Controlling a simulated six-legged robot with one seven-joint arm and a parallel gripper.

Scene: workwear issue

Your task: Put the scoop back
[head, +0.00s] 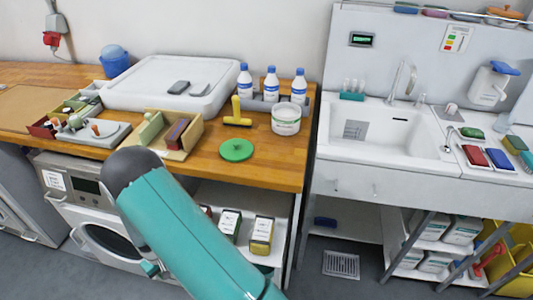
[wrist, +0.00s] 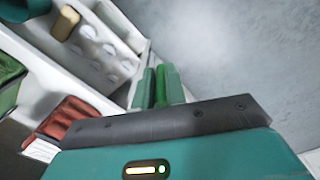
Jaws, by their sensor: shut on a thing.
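In the wrist view my gripper (wrist: 161,88) has its two teal fingers close together. A brighter green piece (wrist: 168,80) shows between them, most likely the scoop's handle; the rest of it is hidden. In the head view my arm's teal link and dark joint cover the front of the bench, and my gripper is mostly hidden behind them. A white tub (head: 286,121) stands on the wooden bench (head: 275,174) at the right. A round green lid (head: 236,149) lies flat in front of it, apart from it.
A yellow T-shaped tool (head: 238,113), several blue-capped bottles (head: 271,84) and a wooden holder (head: 176,138) stand around the tub and lid. A sink (head: 390,130) is to the right. Below the bench are a washer (head: 100,225) and shelves with boxes. The wrist view shows a red cloth-like thing (wrist: 68,118).

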